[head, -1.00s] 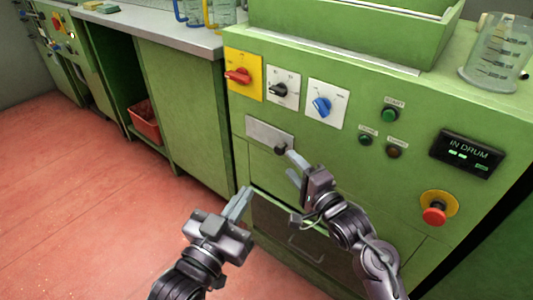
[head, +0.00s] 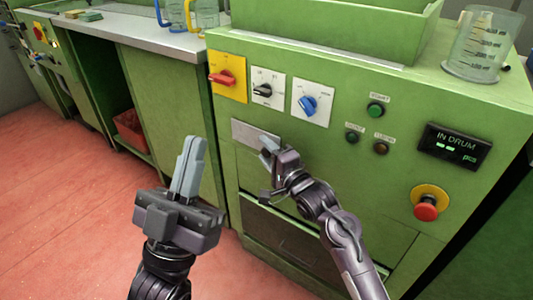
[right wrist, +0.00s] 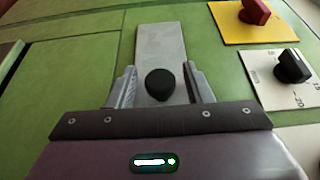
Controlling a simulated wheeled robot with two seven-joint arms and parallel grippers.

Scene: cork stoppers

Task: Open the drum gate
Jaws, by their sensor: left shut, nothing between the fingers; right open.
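The drum gate's grey metal plate (head: 243,131) is on the green machine's front, below the switches. Its black knob (right wrist: 160,84) shows in the right wrist view in front of the plate (right wrist: 161,45). In the head view the knob is hidden by my right gripper (head: 268,146). In the right wrist view my right gripper's fingers (right wrist: 161,74) are open, one on each side of the knob, with small gaps. My left gripper (head: 188,168) is shut and empty, in front of the machine's left side.
Above the plate are a red switch (head: 226,78), a black switch (head: 264,90) and a blue switch (head: 308,104). Right of them are small buttons, an "IN DRUM" display (head: 455,145) and a red stop button (head: 427,207). A dark opening (head: 285,232) lies below.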

